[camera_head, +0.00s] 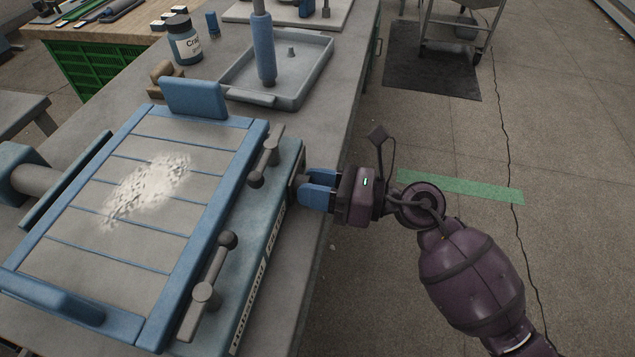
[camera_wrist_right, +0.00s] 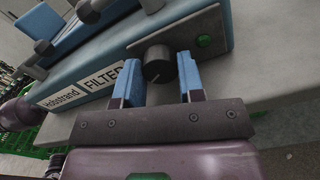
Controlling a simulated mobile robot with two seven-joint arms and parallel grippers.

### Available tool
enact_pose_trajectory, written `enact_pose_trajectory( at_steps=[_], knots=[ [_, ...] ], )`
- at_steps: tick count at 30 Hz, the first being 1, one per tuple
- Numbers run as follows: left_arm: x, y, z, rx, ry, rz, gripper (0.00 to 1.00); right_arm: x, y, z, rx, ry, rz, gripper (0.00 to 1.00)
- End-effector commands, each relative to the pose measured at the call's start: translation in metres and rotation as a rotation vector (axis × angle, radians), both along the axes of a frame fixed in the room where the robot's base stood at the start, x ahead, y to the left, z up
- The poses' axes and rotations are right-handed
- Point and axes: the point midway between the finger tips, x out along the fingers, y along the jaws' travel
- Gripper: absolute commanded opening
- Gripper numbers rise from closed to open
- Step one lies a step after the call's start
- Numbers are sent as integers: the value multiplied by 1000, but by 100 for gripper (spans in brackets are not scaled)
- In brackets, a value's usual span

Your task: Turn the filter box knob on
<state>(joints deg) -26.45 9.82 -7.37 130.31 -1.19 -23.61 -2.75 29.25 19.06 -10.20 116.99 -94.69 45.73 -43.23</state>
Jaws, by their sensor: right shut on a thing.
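The filter box (camera_head: 268,232) is a blue case with a slatted grey top and a patch of white powder on it. It lies at the left on the bench in the head view. In the right wrist view its side face (camera_wrist_right: 125,78) carries a FILTER label, a dark round knob (camera_wrist_right: 158,65) on a grey plate, and a green round button or lamp (camera_wrist_right: 204,41). My right gripper (camera_head: 304,192) reaches the box's right side from the right. Its blue fingers are on both sides of the knob, shut on it. In the head view the fingers mostly hide the knob. My left gripper is out of view.
Two grey clamp-like handles (camera_head: 214,272) run along the box's right edge. A grey tray (camera_head: 312,75) with a blue-handled tool (camera_head: 264,45) and a labelled jar (camera_head: 184,40) stand behind it. The floor right of the bench is open, with a green strip (camera_head: 460,186).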

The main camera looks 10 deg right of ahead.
Motion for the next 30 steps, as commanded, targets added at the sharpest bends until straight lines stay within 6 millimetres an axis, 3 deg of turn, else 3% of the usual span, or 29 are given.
enact_pose_trajectory(
  at_steps=[12,13,17,30],
  knots=[
    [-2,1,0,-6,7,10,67,0,0,1,15,28,-1,12],
    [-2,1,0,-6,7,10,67,0,0,1,15,28,-1,39],
    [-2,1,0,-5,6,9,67,0,0,0,15,28,-1,59],
    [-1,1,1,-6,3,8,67,-4,-10,0,12,29,-1,61]
  ],
)
